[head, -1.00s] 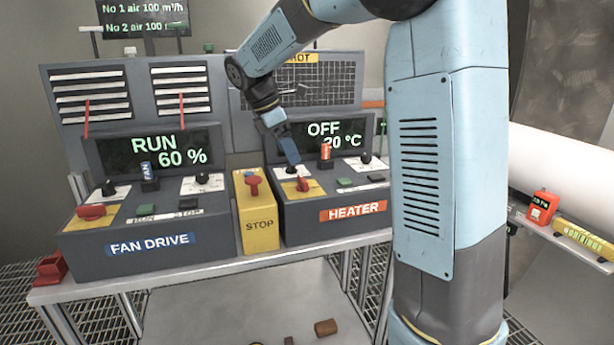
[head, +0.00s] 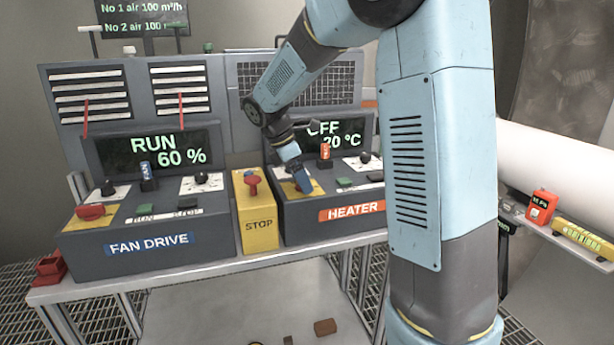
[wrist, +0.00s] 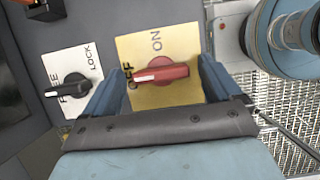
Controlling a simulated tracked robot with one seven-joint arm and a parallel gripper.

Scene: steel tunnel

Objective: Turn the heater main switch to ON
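The heater main switch (wrist: 162,74) is a red turn handle on a yellow plate (wrist: 150,102) in the wrist view. Its white mark points left, toward the partly covered OFF lettering; ON is printed above it in the picture. My gripper (wrist: 167,72) is open, with one blue finger on each side of the handle. I cannot tell if the fingers touch it. In the head view my gripper (head: 303,189) is down at the heater console (head: 300,222) and hides the switch. The heater display (head: 340,135) reads 20 °C, its OFF line partly covered by my arm.
A black FREE/LOCK knob (wrist: 70,87) sits left of the switch in the wrist view. The yellow STOP box (head: 258,225) with its red button stands left of the heater console. The fan drive console (head: 150,240) is further left. An orange upright piece (head: 325,152) stands behind.

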